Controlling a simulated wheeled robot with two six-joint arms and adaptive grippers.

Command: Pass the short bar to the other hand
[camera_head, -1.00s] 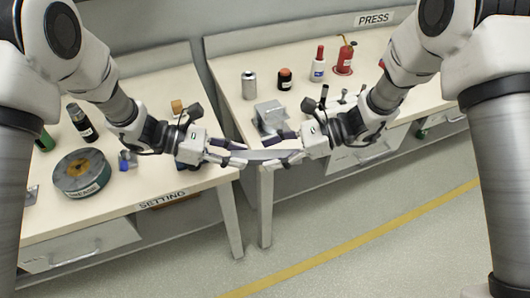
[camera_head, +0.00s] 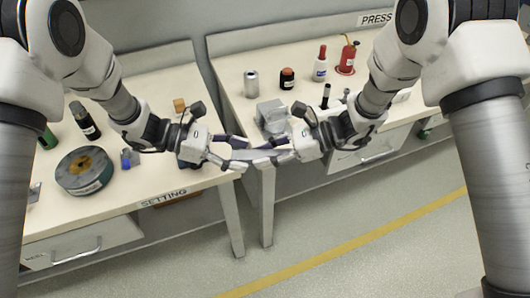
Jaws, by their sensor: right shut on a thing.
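The short bar (camera_head: 256,154) is a smooth grey piece held level in the air, in front of the gap between the two benches. My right gripper (camera_head: 282,151) is shut on its right part. My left gripper (camera_head: 238,153) is open, its fingers spread above and below the bar's left end. Whether a finger still touches the bar is too small to tell.
The SETTING bench at left bears a round green-grey reel (camera_head: 84,171), a dark bottle (camera_head: 84,120) and a small blue item (camera_head: 127,158). The PRESS bench bears a grey metal block (camera_head: 271,116), a can (camera_head: 251,83) and several bottles. Open floor lies in front.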

